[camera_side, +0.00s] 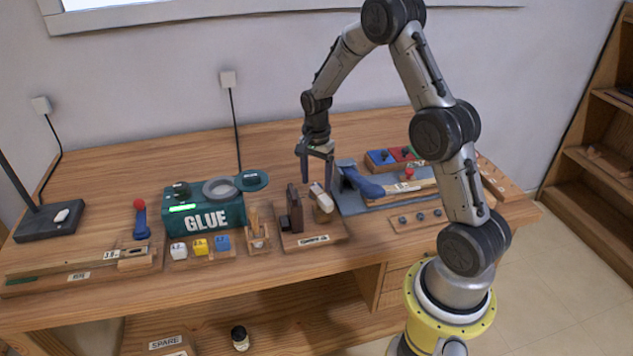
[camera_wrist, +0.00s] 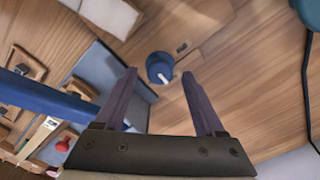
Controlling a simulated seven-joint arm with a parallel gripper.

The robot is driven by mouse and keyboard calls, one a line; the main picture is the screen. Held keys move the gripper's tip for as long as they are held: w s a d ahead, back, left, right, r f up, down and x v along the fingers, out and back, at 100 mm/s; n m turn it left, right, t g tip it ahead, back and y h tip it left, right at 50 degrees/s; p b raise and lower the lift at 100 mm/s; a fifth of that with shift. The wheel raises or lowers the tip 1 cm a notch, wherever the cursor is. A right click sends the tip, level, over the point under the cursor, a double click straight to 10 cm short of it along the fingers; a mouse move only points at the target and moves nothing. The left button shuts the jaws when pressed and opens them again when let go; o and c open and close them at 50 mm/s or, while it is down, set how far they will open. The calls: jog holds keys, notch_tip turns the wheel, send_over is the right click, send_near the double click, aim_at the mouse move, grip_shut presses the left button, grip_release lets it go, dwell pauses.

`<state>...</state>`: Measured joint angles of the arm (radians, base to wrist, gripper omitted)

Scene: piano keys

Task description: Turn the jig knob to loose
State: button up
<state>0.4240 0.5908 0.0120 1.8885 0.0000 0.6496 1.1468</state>
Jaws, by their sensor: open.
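A round dark blue knob (camera_wrist: 158,66) with a white pointer bar shows in the wrist view, on bare wood beside a grey-blue block (camera_wrist: 138,106). Its pointer points to the lower right in that view. I cannot read any loose mark near it. My gripper (camera_side: 316,178) is open and empty, pointing down over the back of the bench. In the wrist view the fingertips of my gripper (camera_wrist: 159,75) stand on either side of the knob, seemingly above it; contact cannot be told. I cannot make out the knob in the side view.
A blue-handled lever (camera_side: 362,187) stands close to the right of my gripper on a grey-blue base. A wooden stand with a dark bracket (camera_side: 294,212) and a pale tilted block (camera_side: 318,193) is in front. The green GLUE box (camera_side: 203,213) is left. Open wood lies behind.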

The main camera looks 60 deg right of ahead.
jog(key=shift+f, duration=0.6)
grip_shut()
